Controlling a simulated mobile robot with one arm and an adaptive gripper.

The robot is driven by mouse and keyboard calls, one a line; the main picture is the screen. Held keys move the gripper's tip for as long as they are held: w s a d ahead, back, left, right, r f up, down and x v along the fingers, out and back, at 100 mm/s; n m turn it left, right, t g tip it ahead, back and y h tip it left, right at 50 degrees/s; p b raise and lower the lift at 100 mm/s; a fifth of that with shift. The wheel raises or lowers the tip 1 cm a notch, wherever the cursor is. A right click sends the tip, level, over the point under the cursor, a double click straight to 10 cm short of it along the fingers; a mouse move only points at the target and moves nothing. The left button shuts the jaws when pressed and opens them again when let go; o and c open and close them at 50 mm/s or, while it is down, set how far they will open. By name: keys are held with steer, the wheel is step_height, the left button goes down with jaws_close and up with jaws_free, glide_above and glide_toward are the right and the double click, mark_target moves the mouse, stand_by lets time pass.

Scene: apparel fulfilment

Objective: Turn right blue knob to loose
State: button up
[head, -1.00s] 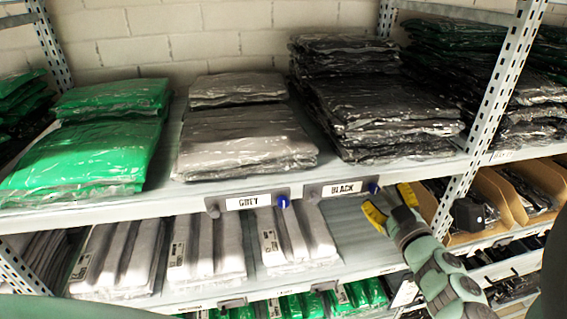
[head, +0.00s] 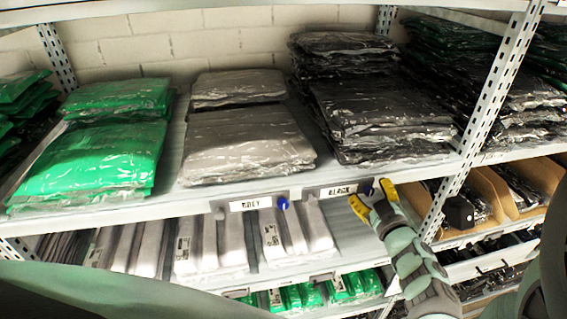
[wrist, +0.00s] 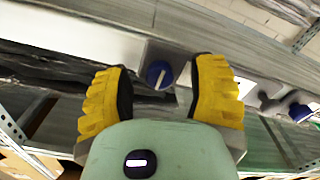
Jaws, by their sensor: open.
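The right blue knob (wrist: 158,74) shows in the wrist view, between and a little beyond the two yellow fingers; its pale marker line is nearly upright there. It sits at the right end of the BLACK label plate (head: 333,191) on the shelf edge. In the head view I cannot clearly make it out behind the fingers. My gripper (head: 371,197) is open, with one finger on each side of the knob; the wrist view shows the gripper (wrist: 163,92) empty. I cannot tell whether a finger touches the knob.
Another blue knob (head: 282,204) sits at the right end of the GREY label plate (head: 254,203). Bagged black garments (head: 375,110) lie above on the shelf. A perforated upright (head: 485,105) stands right of my gripper. White garments (head: 290,230) lie on the shelf below.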

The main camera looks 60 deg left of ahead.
jaws_close()
stand_by(0.5)
